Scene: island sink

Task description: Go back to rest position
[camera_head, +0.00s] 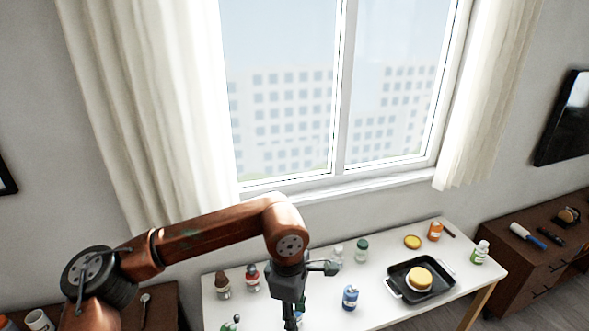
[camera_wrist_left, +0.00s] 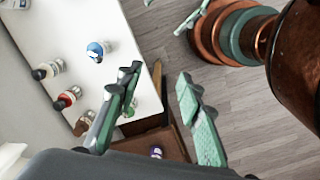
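My left arm comes in from the left in the head view, its gripper (camera_head: 291,311) hanging down over the white table (camera_head: 385,318). The left wrist view shows its two green-padded fingers (camera_wrist_left: 162,95) spread apart. Nothing is between them; floor and a brown cabinet show through the gap. A greenish finger-like part (camera_wrist_left: 193,18) at the top of the wrist view may be my right gripper. It is cut off by the frame edge, so its opening is unclear. The right arm does not show in the head view.
The table holds a black tray (camera_head: 397,287) with a yellow round item (camera_head: 420,279), a blue bottle (camera_head: 350,297), an orange jar (camera_head: 435,231) and several small bottles. Dark cabinets (camera_head: 526,268) flank the table. The window (camera_head: 335,100) and curtains are behind.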

